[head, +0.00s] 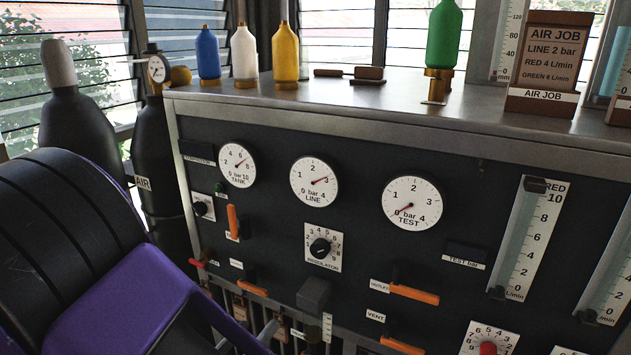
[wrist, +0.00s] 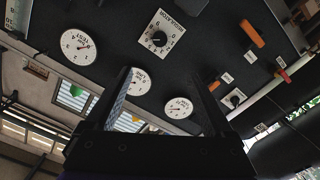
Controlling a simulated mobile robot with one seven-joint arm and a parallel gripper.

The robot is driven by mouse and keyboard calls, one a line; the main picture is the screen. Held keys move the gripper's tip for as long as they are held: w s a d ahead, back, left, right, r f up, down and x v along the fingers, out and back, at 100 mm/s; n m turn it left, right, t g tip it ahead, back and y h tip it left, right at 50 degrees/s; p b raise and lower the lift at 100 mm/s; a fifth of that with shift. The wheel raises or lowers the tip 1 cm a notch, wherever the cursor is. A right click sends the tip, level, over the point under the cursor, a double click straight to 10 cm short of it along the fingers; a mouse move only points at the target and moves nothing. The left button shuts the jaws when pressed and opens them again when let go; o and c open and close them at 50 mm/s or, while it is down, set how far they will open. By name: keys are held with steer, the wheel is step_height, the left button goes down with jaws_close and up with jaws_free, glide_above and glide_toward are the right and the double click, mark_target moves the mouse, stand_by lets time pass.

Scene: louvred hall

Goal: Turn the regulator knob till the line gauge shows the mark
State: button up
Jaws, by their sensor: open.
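The regulator knob (head: 320,247) is a round black knob on a white numbered plate, in the middle of the dark panel. It also shows in the wrist view (wrist: 158,39), above and between my fingers. The line gauge (head: 314,181) is a white dial above the knob; its needle points near 3 bar. In the upside-down wrist view, the line gauge (wrist: 139,82) is partly hidden by a finger. The job card (head: 549,60) reads LINE 2 bar.
The tank gauge (head: 237,165) and test gauge (head: 412,202) flank the line gauge. Orange levers, including the outlet lever (head: 413,294), stick out around the knob. A dark grey block (head: 313,294) sits below it. Bottles stand on the top ledge (head: 400,103).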

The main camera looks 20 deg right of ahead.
steer(key=shift+c, duration=0.2)
steer(key=shift+w+d, duration=0.2)
steer(key=shift+c, duration=0.2)
steer(key=n, duration=0.3)
glide_toward(317, 252)
steer(key=shift+x, duration=4.85)
jaws_close()
